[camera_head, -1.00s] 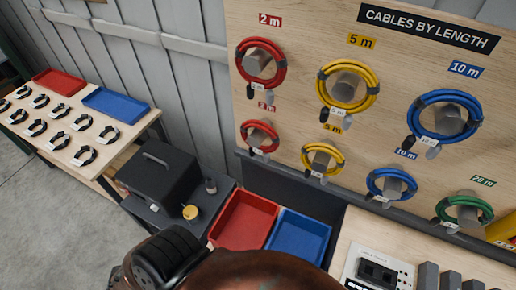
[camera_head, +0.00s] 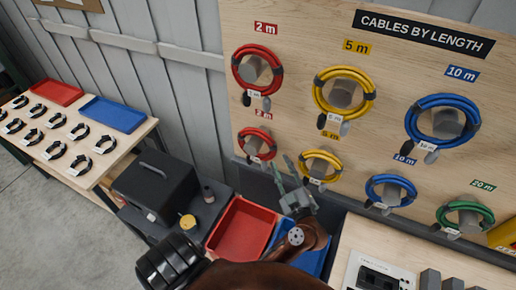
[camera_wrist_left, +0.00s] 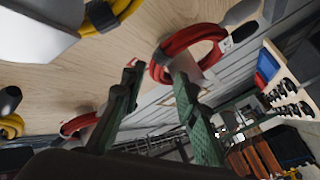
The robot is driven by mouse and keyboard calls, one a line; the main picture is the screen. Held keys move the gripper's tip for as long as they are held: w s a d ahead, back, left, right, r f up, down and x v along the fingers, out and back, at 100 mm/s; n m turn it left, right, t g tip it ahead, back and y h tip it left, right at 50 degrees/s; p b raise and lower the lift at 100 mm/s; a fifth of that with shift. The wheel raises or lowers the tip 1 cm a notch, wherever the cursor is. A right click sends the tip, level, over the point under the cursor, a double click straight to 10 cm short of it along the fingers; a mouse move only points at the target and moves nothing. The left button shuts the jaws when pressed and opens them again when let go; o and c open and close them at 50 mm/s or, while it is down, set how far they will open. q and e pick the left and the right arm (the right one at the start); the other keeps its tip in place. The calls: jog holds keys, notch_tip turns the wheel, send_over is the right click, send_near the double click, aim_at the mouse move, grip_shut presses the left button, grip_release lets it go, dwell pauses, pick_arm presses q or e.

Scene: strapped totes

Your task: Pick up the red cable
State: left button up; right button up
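Two coiled red cables hang on pegs at the left of the wooden board in the head view: the upper red cable (camera_head: 279,75) and the smaller-looking lower red cable (camera_head: 270,146). My left gripper (camera_head: 283,165) is open and empty, pointing up just right of the lower red cable and in front of the board. In the left wrist view its two green fingers (camera_wrist_left: 156,68) are spread apart. One red coil (camera_wrist_left: 157,72) shows partly behind the right fingertip, and another red coil (camera_wrist_left: 72,125) is at lower left. Contact cannot be told. My right gripper is not in view.
Yellow cables (camera_head: 317,95), blue cables (camera_head: 410,125) and a green cable (camera_head: 442,212) hang further right. Below stand a red tray (camera_head: 240,228), a blue tray (camera_head: 316,262) and a black box (camera_head: 155,185). A table with several black loops is at left.

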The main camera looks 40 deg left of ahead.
aim_at(271, 146)
pick_arm(q)
jog(key=shift+g+h, duration=0.3)
jog(key=shift+g, duration=0.1)
jog(key=x, duration=0.2)
jog(key=r+p+x, duration=0.1)
jog(key=x, duration=0.2)
jog(key=p+x, duration=0.1)
jog(key=x, duration=0.1)
jog(key=shift+s+a+r, duration=0.15)
jog(key=shift+s+a, duration=0.05)
jog(key=shift+a, duration=0.15)
jog(key=shift+w+a, duration=0.15)
jog(key=shift+a, duration=0.1)
jog(key=shift+d, duration=0.1)
jog(key=shift+c, duration=0.3)
grip_shut()
